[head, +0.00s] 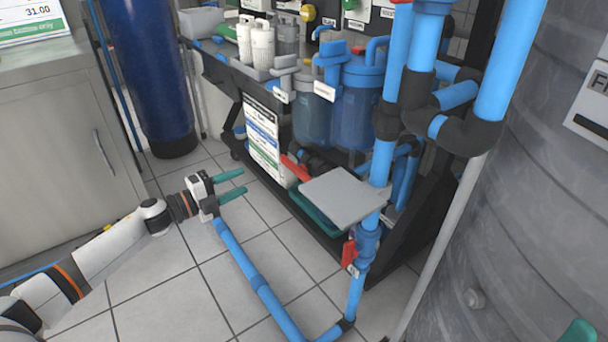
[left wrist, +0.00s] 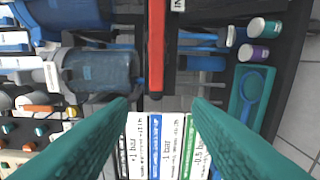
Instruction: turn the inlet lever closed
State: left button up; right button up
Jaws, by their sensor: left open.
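A red lever (head: 295,168) shows low on the rack, beside the white sign board. In the left wrist view a long red bar (left wrist: 156,45), which looks like this lever, points down from the top edge to just beyond the gap between my fingers. A second red handle (head: 349,253) with a small tag sits on the blue vertical pipe. I cannot read which one is the inlet. My left gripper (head: 243,182) is open and empty, its teal fingers (left wrist: 161,104) apart and pointing toward the rack. Only a teal tip (head: 580,333), apparently my right gripper, shows at the lower right.
A blue floor pipe (head: 262,287) runs below my left gripper. A grey plate (head: 345,197) and a teal tray (head: 316,213) are at the rack's foot. Blue filter housings (head: 357,105) stand above. A large grey tank (head: 535,220) fills the right.

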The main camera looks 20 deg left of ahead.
aim_at(284, 162)
pick_arm(q)
jog(key=x, duration=0.4)
jog(key=b+x, duration=0.1)
jog(key=x, duration=0.3)
jog(key=b+x, duration=0.1)
jog(key=x, duration=0.3)
jog(key=shift+w+d+r, duration=0.1)
jog(key=shift+d+r, duration=0.15)
jog(key=shift+r, duration=0.05)
grip_shut()
